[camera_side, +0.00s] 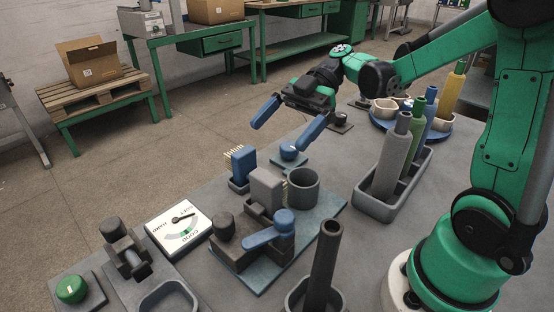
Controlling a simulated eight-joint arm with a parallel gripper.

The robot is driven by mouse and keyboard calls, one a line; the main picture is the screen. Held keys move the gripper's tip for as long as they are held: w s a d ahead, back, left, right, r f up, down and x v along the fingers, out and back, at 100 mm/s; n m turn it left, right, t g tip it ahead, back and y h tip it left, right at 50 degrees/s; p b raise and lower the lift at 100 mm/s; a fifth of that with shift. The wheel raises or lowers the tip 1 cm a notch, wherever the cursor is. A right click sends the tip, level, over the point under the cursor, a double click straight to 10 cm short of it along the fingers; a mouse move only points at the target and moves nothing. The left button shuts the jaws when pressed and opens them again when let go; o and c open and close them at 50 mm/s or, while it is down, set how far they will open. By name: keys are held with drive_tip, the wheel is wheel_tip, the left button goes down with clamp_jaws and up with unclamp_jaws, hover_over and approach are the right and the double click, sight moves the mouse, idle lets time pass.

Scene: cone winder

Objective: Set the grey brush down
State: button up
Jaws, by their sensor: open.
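A blue brush (243,166) stands in a holder just behind and left. A dark cup (303,187) is close on the right, and a blue-handled clamp (270,232) in front. A blue button (289,152) sits below my gripper.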

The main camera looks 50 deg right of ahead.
sight(267, 175)
drive_tip(key=a+h, duration=0.1)
drive_tip(key=h, duration=0.1)
drive_tip(key=a+h, duration=0.1)
drive_tip(key=h, duration=0.1)
drive_tip(key=a+h, duration=0.1)
drive_tip(key=h, duration=0.1)
drive_tip(key=shift+h, duration=0.4)
drive_tip(key=shift+r+h, duration=0.35)
drive_tip(key=shift+h, duration=0.65)
wheel_tip(267, 175, down, 5)
drive_tip(key=shift+d+r, duration=0.1)
drive_tip(key=shift+x, duration=2.95)
drive_tip(key=c, duration=1.4)
